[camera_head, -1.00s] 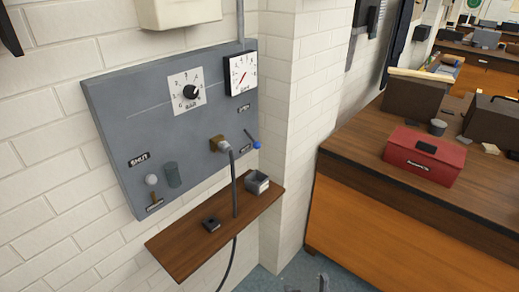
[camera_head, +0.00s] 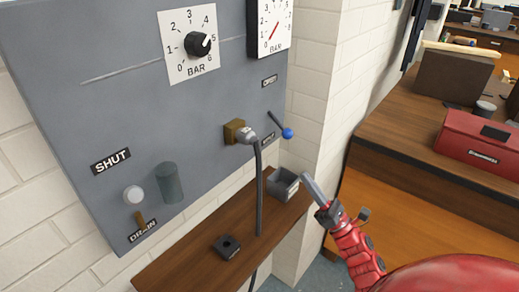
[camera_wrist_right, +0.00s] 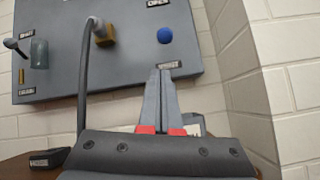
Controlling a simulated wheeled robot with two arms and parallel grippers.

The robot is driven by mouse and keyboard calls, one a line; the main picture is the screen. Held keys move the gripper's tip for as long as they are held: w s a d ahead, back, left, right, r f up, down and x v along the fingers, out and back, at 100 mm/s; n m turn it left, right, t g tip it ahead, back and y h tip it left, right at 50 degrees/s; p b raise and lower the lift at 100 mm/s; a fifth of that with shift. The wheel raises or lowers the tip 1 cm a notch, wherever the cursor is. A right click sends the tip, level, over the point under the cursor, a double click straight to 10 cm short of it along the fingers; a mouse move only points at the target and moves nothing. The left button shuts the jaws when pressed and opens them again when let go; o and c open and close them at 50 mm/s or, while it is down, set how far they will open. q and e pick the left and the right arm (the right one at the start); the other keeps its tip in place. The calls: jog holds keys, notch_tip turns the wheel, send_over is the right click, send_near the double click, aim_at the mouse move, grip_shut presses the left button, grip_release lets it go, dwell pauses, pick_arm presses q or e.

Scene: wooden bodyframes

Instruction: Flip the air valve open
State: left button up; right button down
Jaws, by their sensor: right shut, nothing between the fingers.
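The air valve is a thin dark lever with a blue ball end (camera_head: 287,132) on the right side of the grey wall panel (camera_head: 120,75). It sticks outward, between an upper label (camera_head: 269,80) and a lower label (camera_head: 268,138). In the right wrist view the blue ball (camera_wrist_right: 165,36) is just above my fingertips, and the upper label (camera_wrist_right: 158,3) reads OPEN. My right gripper (camera_head: 306,178) is shut and empty, below and right of the ball, apart from it. It also shows in the right wrist view (camera_wrist_right: 160,74). My left gripper is out of view.
A hose (camera_head: 258,190) hangs from a brass fitting (camera_head: 234,131) left of the lever. Below is a wooden shelf (camera_head: 190,262) with a grey open box (camera_head: 284,184) and a small black block (camera_head: 227,246). A brick wall corner (camera_head: 318,85) stands close on the right.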

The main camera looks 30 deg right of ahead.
aim_at(279, 124)
jog(key=p+x, duration=0.2)
jog(key=x, duration=0.8)
jog(key=shift+w+d+n+h, duration=0.2)
jog(key=shift+d+n+h, duration=0.1)
jog(key=shift+d, duration=0.1)
jog(key=shift+s, duration=0.15)
jog(key=shift+s+d+r, duration=0.1)
jog(key=shift+d+r, duration=0.05)
